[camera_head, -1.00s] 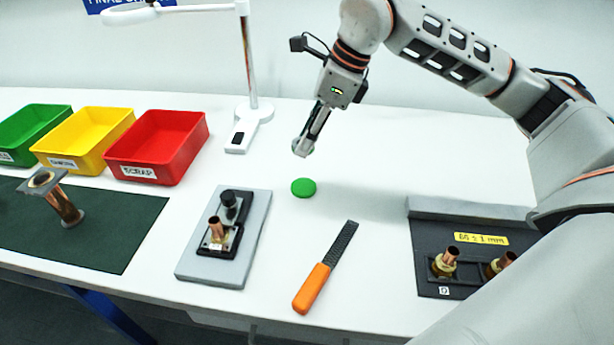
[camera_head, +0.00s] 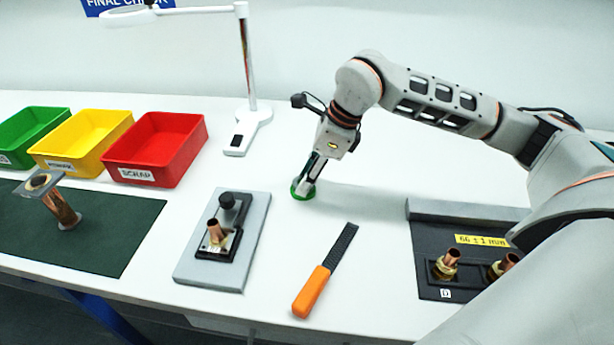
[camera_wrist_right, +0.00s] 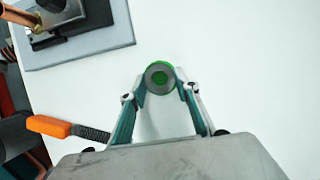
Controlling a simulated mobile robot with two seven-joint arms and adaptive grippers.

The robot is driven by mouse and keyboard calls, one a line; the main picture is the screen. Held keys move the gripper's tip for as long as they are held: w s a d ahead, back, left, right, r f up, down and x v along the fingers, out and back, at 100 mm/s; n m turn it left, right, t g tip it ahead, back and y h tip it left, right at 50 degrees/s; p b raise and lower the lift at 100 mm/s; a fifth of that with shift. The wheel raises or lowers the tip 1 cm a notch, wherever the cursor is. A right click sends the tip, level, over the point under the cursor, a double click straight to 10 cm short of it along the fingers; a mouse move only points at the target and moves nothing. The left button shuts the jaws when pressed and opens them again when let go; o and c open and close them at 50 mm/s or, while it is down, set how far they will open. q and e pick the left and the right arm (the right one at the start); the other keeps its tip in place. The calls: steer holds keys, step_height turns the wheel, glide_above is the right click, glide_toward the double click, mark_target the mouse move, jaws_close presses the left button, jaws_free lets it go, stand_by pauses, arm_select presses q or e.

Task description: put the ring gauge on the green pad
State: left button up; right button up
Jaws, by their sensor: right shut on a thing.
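The green pad (camera_head: 297,193) is a small round disc on the white table, partly hidden by my right gripper (camera_head: 304,187) in the head view. In the right wrist view, the ring gauge (camera_wrist_right: 160,78) is a grey ring between the fingertips of my right gripper (camera_wrist_right: 161,84), which is shut on it. Green of the pad (camera_wrist_right: 158,64) shows around the ring and through its hole. The gripper points down at the pad; I cannot tell whether the ring touches it. My left gripper is not in view.
A grey board with a black fixture (camera_head: 260,232) lies left of the pad. An orange-handled file (camera_head: 312,290) lies in front. Red (camera_head: 160,182), yellow and green bins stand at the left. A lamp base (camera_head: 248,130) stands behind. A dark tray (camera_head: 432,210) with copper fittings is at right.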

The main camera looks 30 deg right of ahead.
steer(key=shift+f, duration=0.1)
steer(key=shift+f, duration=0.15)
steer(key=o, duration=1.2)
steer(key=shift+o, duration=0.2)
steer(key=shift+r, duration=0.4)
steer(key=v, duration=1.1)
steer(key=shift+d+r+p, duration=0.15)
steer(key=shift+r+p, duration=0.15)
steer(key=shift+r, duration=0.05)
steer(key=shift+s, duration=0.1)
